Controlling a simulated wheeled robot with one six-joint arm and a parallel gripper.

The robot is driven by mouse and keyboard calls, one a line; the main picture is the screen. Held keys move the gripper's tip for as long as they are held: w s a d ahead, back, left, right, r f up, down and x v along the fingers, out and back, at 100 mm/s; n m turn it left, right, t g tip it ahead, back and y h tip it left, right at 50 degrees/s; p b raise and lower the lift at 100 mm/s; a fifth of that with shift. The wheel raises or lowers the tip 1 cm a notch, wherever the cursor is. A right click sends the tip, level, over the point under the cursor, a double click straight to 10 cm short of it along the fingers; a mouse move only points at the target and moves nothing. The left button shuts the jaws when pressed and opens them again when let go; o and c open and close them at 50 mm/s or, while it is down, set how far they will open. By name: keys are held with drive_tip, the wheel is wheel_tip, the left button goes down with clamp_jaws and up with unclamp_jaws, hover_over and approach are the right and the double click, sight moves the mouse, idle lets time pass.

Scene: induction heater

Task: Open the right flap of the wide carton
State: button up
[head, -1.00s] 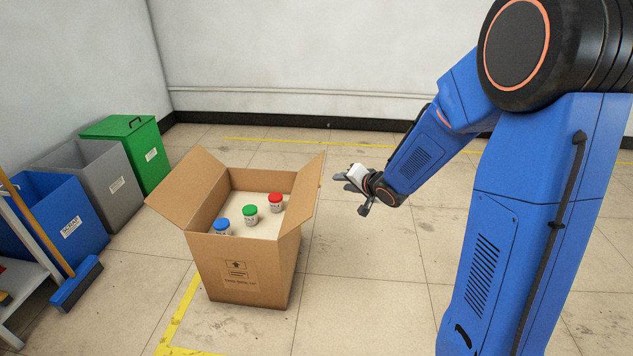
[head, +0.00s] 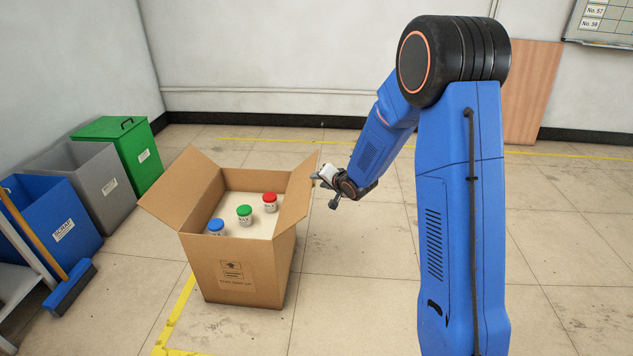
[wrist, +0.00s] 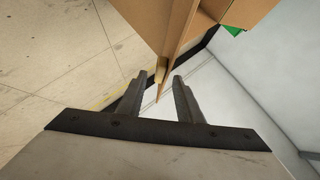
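The wide carton (head: 212,262) stands on the floor in the head view. Its right flap (head: 297,193) stands up, leaning a little outward, and its left flap (head: 182,188) is splayed outward. My gripper (head: 319,177) is at the upper far end of the right flap, on its outer side. In the wrist view my gripper (wrist: 160,75) is open, and the right flap (wrist: 178,35) shows edge-on, its edge appearing between the two fingers with a gap on each side. I cannot tell how deep it sits between them.
Inside the carton stand jars with blue (head: 216,226), green (head: 244,215) and red (head: 270,202) lids. Blue (head: 62,228), grey (head: 103,187) and green (head: 140,160) bins and a broom (head: 68,288) stand at left. The floor right of the carton is clear.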

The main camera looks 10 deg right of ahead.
sight(307, 183)
drive_tip(key=shift+x, duration=1.65)
clamp_jaws()
drive_tip(key=shift+w+a+r+h, duration=0.2)
drive_tip(key=shift+a+r+h, duration=0.1)
drive_tip(key=shift+a+r, duration=0.2)
drive_tip(key=shift+w+a+r+n, duration=0.2)
drive_tip(key=shift+a+r, duration=0.4)
drive_tip(key=shift+w+a+r+n, duration=0.2)
drive_tip(key=shift+w+a+r, duration=0.05)
drive_tip(key=shift+a+r, duration=0.35)
unclamp_jaws()
drive_tip(key=v, duration=1.7)
drive_tip(key=shift+a+r, duration=0.25)
drive_tip(key=shift+r, duration=0.15)
